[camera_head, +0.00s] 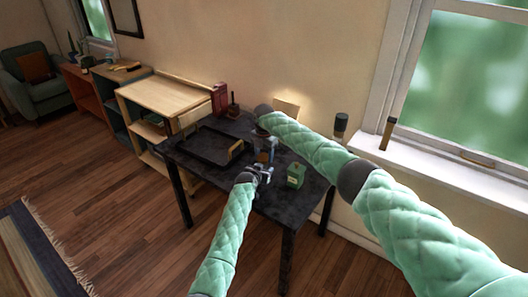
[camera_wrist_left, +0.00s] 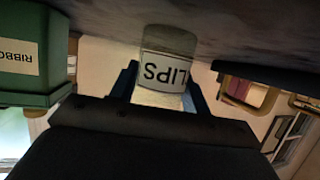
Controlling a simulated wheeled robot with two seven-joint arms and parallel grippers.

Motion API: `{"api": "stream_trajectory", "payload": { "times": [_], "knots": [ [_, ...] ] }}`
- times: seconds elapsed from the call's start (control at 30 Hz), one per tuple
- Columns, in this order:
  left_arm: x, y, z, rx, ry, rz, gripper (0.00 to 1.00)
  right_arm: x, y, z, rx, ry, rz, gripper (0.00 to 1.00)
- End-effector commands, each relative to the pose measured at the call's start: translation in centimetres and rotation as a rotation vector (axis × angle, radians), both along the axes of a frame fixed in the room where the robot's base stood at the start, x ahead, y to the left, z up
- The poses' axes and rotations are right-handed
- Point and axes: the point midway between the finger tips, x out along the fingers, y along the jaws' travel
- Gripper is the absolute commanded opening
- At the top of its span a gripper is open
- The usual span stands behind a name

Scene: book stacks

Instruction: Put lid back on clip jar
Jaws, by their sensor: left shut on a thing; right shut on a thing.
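The clip jar, a clear jar with a white label reading "LIPS" upside down, is between the fingers of my left gripper in the left wrist view (camera_wrist_left: 168,70). In the head view the small brownish jar (camera_head: 262,157) is near the front of the dark table. My left gripper (camera_head: 265,170) is shut on it from the front. The jar's top is hidden in the wrist view. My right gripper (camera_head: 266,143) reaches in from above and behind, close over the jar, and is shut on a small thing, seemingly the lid. The lid itself is too small and covered to make out.
A green box (camera_head: 296,175), labelled "RIBBO" in the wrist view (camera_wrist_left: 28,60), stands to the right of the jar. A black tray (camera_head: 205,148) with wooden handles lies to its left on the dark table (camera_head: 275,207). A red book (camera_head: 219,98) stands behind.

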Motion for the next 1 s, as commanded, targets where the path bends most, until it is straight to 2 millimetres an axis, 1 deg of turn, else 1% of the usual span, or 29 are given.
{"api": "stream_trajectory", "payload": {
  "times": [0.47,0.83,1.0],
  "knots": [
    [0.0,0.0,0.0,0.0,0.0,0.0,0.06,0.0,0.0,0.0,0.0,0.0,0.0,0.33],
    [0.0,0.0,0.0,0.0,0.0,0.0,0.06,0.0,0.0,-1.6,-0.001,0.0,0.0,0.33],
    [0.0,0.0,0.0,0.0,0.0,0.0,0.06,0.0,0.0,-1.8,-0.001,0.0,0.001,0.33]
  ]
}}
